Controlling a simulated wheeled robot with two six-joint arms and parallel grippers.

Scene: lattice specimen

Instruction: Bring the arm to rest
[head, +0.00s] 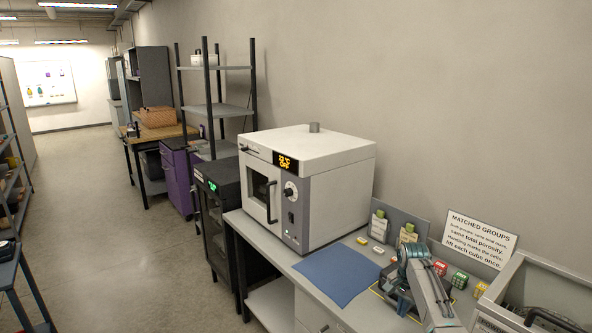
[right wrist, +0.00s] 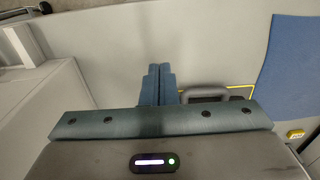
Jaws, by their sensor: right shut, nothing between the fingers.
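My right arm (head: 432,290) comes up from the bottom edge of the head view and bends over the bench. My right gripper (head: 401,298) points down near the bench's front edge, partly hidden by the arm. In the right wrist view its two blue fingers (right wrist: 158,84) are together with nothing between them. Below them are the grey bench top and a dark grey object with a handle-like opening (right wrist: 205,95), beside a yellow line. My left gripper is not in view.
A white oven (head: 305,180) stands on the bench, left of a blue mat (head: 337,274). Small coloured cubes (head: 459,280) lie near a "MATCHED GROUPS" sign (head: 478,241). A grey open-topped box (head: 540,270) stands at the right. The floor aisle at left is clear.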

